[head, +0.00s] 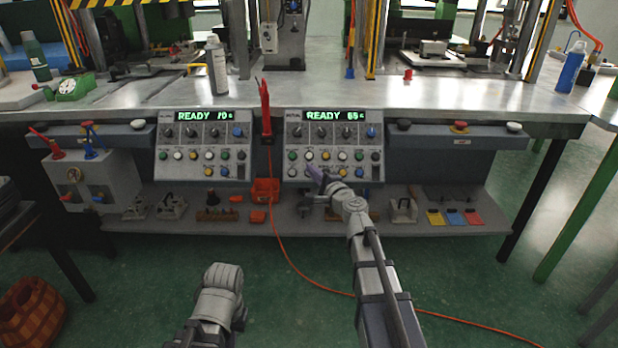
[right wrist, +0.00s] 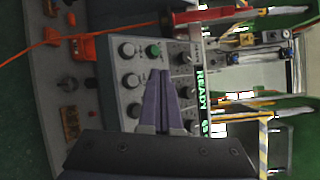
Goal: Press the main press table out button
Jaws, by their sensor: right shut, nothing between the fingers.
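Two grey control panels hang on the front of the bench. The left panel (head: 204,128) shows "READY" and a number on its green display. The right panel (head: 312,132) also shows "READY" and a number, and it fills the middle of the right wrist view (right wrist: 118,65). Each has a row of knobs above two rows of coloured buttons. The button labels are too small to read. My right gripper (head: 314,171) is shut and empty, its purple fingertips before the left part of the right panel's lower buttons. In the right wrist view its fingers (right wrist: 158,74) point at the panel near a green button (right wrist: 153,50); contact cannot be told.
A red-handled tool (head: 265,100) hangs between the panels, above an orange holder (head: 265,190) and a trailing orange cable. A lower shelf (head: 330,228) carries small metal parts and coloured cards. A spray can (head: 216,65) and a blue bottle (head: 571,67) stand on the bench top.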

